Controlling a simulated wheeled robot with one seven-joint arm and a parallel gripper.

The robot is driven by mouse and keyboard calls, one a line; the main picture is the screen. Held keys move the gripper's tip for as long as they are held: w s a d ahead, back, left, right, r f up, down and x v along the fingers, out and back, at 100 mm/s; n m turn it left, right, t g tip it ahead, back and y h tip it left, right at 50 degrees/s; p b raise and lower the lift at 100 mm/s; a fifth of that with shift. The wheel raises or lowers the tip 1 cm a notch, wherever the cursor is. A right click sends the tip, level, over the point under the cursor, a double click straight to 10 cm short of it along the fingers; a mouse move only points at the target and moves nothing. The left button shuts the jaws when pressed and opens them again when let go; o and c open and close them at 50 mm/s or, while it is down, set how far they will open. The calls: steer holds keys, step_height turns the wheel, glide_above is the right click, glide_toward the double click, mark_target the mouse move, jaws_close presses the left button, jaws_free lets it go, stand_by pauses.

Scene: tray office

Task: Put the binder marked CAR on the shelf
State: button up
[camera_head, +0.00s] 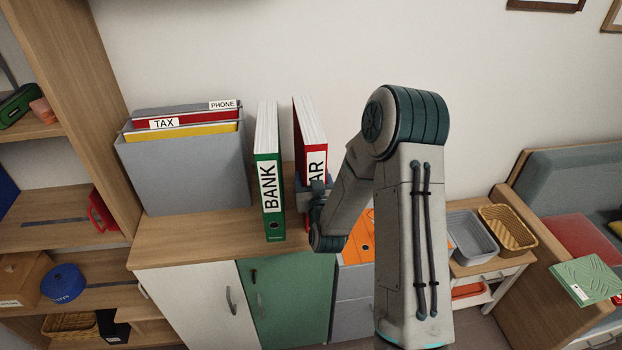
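A red binder (310,118) with a white spine label stands upright on the wooden cabinet top. Only "AR" shows on its label; the rest is hidden behind my arm. My gripper (316,203) is at the lower part of the red binder's spine, mostly hidden by my own wrist, so I cannot tell whether its fingers are apart or closed on the binder. A wooden shelf unit (75,204) stands at the left with several boards.
A green binder (269,190) marked BANK stands just left of the red one. A grey file box (185,170) with TAX and PHONE folders is further left. An orange item (358,238) lies low behind my arm. A grey bin (472,237) and a wicker basket (508,228) sit at the right.

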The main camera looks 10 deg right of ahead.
steer(key=shift+o, duration=0.3)
steer(key=s+p, duration=0.7)
steer(key=s, duration=0.4)
steer(key=shift+s+a+r, duration=0.2)
steer(key=shift+s+a, duration=0.05)
steer(key=shift+s, duration=0.15)
